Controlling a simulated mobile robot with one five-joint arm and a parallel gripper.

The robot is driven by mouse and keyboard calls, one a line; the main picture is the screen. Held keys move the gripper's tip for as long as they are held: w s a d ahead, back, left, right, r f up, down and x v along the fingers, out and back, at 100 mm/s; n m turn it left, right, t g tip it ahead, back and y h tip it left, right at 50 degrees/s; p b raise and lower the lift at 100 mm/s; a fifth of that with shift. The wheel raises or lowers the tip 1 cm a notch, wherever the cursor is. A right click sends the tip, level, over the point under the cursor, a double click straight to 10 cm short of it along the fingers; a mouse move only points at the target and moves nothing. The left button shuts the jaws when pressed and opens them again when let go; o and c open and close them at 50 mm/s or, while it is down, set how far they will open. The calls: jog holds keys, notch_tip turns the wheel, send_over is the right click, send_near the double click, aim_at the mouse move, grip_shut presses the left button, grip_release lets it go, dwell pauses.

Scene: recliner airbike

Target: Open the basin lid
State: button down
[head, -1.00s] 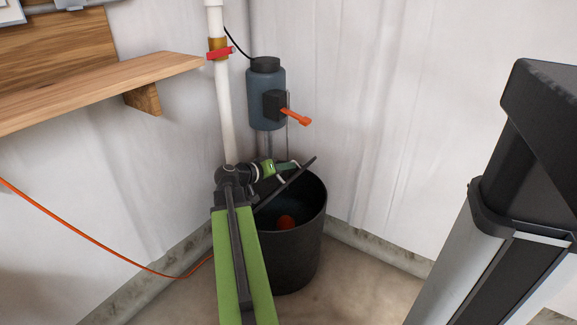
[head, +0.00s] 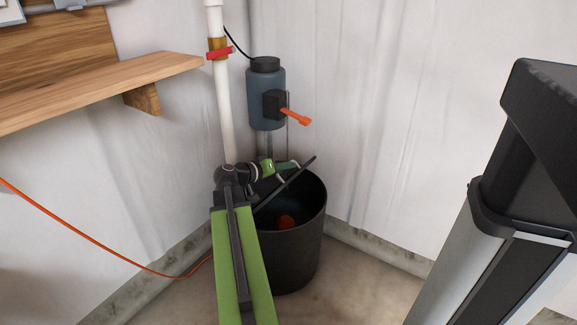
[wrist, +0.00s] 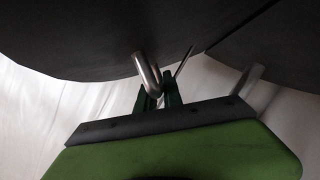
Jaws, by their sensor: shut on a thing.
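The basin (head: 300,240) is a round black tub on the floor in the corner. Its thin dark lid (head: 286,187) stands tilted up, its right edge raised, leaving the front of the opening uncovered. A reddish-orange ball-like object (head: 286,222) shows inside. My gripper (head: 296,164) reaches over the lid from the left, near its raised edge. In the wrist view my gripper (wrist: 158,90) has its dark green fingers closed at a bent metal handle (wrist: 148,72) on the lid (wrist: 90,40). The exact contact is partly hidden.
A white pipe (head: 224,110) with a red valve handle (head: 221,53) rises behind my arm. A blue-grey canister (head: 266,90) with an orange lever (head: 296,117) hangs above the basin. A wooden shelf (head: 100,90) is at left. An orange cable (head: 90,236) runs along the left.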

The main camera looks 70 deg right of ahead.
jog(key=shift+n+g, duration=0.4)
jog(key=w, duration=0.2)
jog(key=w+d+r, duration=0.1)
jog(key=w, duration=0.1)
jog(key=shift+w+d+r, duration=0.1)
jog(key=c, duration=1.9)
grip_release()
jog(key=o, duration=0.4)
jog(key=shift+w, duration=0.1)
jog(key=shift+p+v, duration=2.3)
jog(key=shift+v, duration=6.45)
